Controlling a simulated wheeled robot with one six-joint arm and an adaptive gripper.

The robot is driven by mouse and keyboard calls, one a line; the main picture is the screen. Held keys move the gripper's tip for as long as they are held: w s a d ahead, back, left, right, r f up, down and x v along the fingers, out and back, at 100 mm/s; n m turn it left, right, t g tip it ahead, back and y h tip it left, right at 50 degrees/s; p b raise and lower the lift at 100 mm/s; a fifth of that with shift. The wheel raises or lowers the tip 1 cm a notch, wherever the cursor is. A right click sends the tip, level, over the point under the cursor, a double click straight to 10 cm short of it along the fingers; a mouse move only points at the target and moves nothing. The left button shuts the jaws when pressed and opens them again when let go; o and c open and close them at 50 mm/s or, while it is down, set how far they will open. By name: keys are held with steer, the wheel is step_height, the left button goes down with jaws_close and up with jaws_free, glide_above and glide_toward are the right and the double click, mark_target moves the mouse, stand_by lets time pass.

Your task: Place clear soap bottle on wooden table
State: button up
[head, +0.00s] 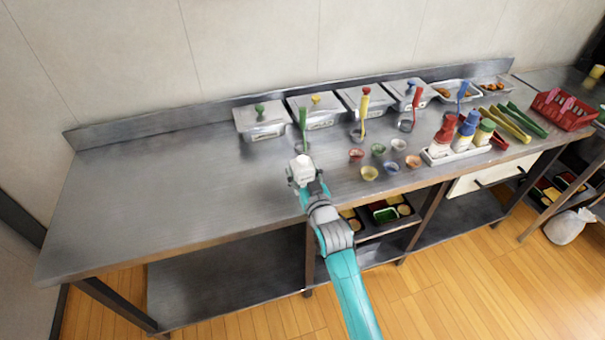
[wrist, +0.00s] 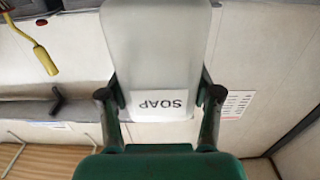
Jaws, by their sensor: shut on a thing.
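The soap bottle (wrist: 158,45) is whitish and translucent, with a label reading SOAP upside down in the wrist view. My gripper (wrist: 160,95) is shut on it, one dark finger on each side near the label. In the head view the bottle (head: 302,167) shows as a small pale block at the end of my gripper (head: 304,186), over the front part of the long table. The table (head: 170,195) has a grey, metal-looking top with a brownish front edge. The gap between bottle and table cannot be judged.
Lidded metal containers (head: 261,122) line the back. Small coloured bowls (head: 369,173), a rack of sauce bottles (head: 438,155) and a red basket (head: 562,110) stand to the right. The table's left half is clear. Trays (head: 384,215) sit on the shelf below.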

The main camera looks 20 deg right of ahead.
steer(key=shift+f, duration=0.45)
steer(key=shift+f, duration=0.15)
steer(key=o, duration=1.1)
steer(key=shift+o, duration=0.2)
steer(key=s, duration=1.2)
steer(key=shift+s, duration=0.1)
